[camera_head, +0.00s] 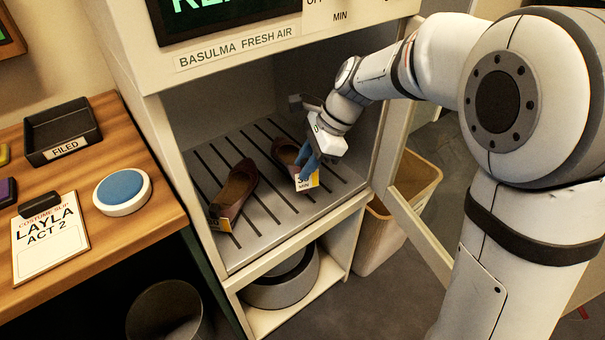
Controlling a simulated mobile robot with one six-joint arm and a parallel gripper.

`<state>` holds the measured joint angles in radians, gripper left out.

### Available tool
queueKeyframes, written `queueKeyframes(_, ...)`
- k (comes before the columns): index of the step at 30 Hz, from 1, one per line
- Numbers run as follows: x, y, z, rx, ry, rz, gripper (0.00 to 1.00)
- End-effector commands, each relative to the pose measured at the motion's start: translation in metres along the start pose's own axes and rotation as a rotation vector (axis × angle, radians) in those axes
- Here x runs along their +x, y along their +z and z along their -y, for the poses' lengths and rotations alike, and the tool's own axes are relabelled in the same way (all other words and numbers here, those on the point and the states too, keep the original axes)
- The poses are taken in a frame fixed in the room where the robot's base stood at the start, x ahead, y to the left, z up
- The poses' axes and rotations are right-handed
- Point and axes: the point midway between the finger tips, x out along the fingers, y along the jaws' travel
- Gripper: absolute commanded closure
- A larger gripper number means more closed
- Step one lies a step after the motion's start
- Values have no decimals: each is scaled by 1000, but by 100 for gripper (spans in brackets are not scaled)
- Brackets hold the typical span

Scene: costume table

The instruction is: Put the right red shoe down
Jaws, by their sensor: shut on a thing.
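The right red shoe (284,151), dark brownish red, is inside the open cabinet, over the slatted shelf (271,215). A white and yellow tag (306,181) hangs at its near end. My gripper (306,163), with blue fingers, is shut on this shoe near the tagged end and hides part of it. I cannot tell whether the shoe touches the shelf or is held just above it. The other red shoe (236,190) lies on the shelf to the left, with a yellow tag at its near end, apart from my gripper.
The cabinet's side walls and top panel (240,57) frame the shelf. Its door (414,228) stands open at right, beside a tan bin (385,235). A wooden table (157,185) at left holds a black tray (62,131), a blue button (122,190) and a costume slip (48,243).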

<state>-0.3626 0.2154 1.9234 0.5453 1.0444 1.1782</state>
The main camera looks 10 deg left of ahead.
Motion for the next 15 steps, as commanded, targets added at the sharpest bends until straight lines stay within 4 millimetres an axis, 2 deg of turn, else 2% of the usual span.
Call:
queueKeyframes(5, 3, 4, 11, -2, -1, 0, 100)
queueKeyframes(10, 31, -10, 8, 1, 1, 0, 100)
queueKeyframes(15, 35, -12, 8, 1, 0, -1, 100)
